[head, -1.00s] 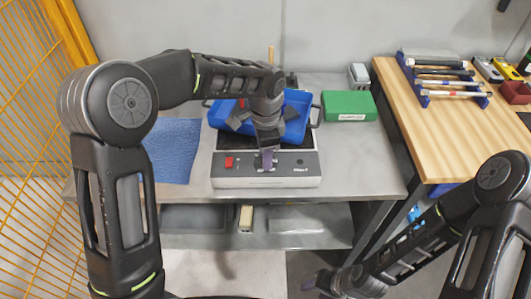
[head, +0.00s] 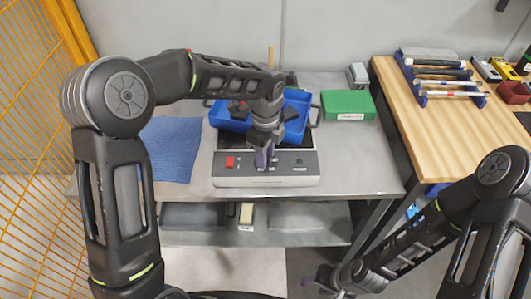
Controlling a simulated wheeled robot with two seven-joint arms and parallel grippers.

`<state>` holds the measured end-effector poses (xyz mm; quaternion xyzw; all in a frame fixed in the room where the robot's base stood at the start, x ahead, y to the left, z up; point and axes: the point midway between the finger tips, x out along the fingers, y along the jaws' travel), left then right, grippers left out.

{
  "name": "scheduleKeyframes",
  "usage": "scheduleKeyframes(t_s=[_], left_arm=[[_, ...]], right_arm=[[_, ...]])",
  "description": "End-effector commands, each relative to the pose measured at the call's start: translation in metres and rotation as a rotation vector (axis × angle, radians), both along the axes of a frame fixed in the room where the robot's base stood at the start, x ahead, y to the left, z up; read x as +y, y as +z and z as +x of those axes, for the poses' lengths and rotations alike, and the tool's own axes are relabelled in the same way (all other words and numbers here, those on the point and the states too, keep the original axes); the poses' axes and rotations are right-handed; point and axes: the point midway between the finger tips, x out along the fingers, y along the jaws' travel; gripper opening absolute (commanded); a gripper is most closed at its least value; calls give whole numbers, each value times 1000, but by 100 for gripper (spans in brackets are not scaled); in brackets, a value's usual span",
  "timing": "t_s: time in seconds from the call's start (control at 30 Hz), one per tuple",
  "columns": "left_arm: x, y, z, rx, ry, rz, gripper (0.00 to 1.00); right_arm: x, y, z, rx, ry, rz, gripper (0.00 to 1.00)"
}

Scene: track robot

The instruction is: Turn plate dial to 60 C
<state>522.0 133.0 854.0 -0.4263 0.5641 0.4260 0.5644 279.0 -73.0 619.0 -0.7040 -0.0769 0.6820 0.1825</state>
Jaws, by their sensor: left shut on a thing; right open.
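The hot plate (head: 225,181) stands on the grey metal table, with its pale front panel facing me. A red switch (head: 230,162) is on the left of the panel, and a small dark knob (head: 299,162) is on the right. My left gripper (head: 265,164) points down at the middle of the panel and is shut on the plate dial, which its fingers mostly hide. I cannot read the dial's setting. A blue tray (head: 297,118) sits on top of the plate, behind my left wrist. My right gripper (head: 322,282) is open and empty, low in front of the table.
A blue cloth (head: 172,150) lies left of the plate, and a green box (head: 347,105) stands at the back right. A wooden bench (head: 425,125) with tools adjoins on the right. A yellow mesh fence (head: 30,150) is at far left. A lower shelf (head: 308,222) runs underneath.

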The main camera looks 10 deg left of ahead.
Motion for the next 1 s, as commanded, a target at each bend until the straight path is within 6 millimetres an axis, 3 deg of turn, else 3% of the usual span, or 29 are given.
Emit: scheduleKeyframes(t_s=[0.43,0.47,0.5,0.7,1.0], left_arm=[[0,-1,-1,1,-14,-1,0],[0,-1,-1,1,-14,-1,31],[0,-1,-1,1,-14,-1,34],[0,-1,0,1,-13,0,50],[0,1,0,-1,-12,0,50]], right_arm=[[0,0,0,0,0,0,46],[0,0,0,0,0,0,46],[0,0,0,0,0,0,46],[0,0,0,0,0,0,46],[0,0,0,0,0,0,46]])
